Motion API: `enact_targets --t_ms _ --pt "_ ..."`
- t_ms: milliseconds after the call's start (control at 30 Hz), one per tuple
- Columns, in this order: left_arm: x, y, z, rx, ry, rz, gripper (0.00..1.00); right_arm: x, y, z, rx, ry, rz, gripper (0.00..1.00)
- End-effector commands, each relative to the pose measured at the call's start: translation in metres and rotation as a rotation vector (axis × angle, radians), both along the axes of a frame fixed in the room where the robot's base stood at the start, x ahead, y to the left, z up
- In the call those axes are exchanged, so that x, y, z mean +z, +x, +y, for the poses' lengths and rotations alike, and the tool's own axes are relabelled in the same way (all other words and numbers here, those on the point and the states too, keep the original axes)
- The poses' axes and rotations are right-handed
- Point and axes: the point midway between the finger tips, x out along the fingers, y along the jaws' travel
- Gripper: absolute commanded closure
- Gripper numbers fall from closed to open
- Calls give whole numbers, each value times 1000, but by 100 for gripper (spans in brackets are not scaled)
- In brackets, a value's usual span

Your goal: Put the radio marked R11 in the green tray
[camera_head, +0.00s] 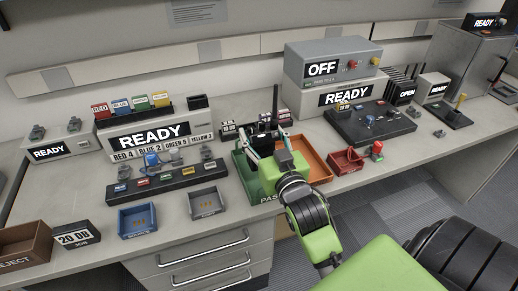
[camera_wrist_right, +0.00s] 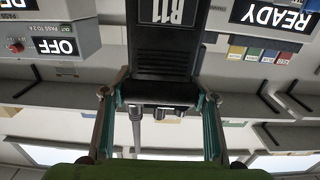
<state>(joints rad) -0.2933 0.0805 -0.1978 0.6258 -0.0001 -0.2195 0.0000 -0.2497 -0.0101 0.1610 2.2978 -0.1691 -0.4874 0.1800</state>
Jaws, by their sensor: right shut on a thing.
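The black radio marked R11 (camera_wrist_right: 160,68) is upside down in the right wrist view, its white label at the top edge. My right gripper (camera_wrist_right: 162,103) is shut on it, one finger on each side. In the head view the radio (camera_head: 264,127) stands upright with its antenna up, in my right gripper (camera_head: 266,143). It is over the back part of the green tray (camera_head: 243,176); whether it touches the tray floor is hidden. My arm covers part of the tray's front. My left gripper is not in view.
An orange tray (camera_head: 318,166) adjoins the green one on the right. A small red bin (camera_head: 345,162) stands further right. A blue bin (camera_head: 137,221), a grey bin (camera_head: 208,203) and a brown reject bin (camera_head: 25,245) are left. A grey OFF machine (camera_head: 335,62) stands behind.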

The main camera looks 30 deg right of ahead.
Motion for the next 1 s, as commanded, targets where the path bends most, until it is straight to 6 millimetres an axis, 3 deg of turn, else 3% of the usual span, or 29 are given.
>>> enact_targets --t_ms 267,467,867,900,933,1000 --pt "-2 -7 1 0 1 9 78 -19 17 -4 0 -1 -5 79" --pt "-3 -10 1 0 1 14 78 -46 16 -4 0 -1 -3 79" --pt "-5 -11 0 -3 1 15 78 -51 16 -4 0 -1 -5 79" --pt "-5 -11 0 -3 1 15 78 -53 16 -4 0 0 -1 41" --pt "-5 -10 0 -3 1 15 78 -53 16 -4 0 0 -1 33" --pt "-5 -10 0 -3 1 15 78 -53 16 -4 0 0 -1 29"
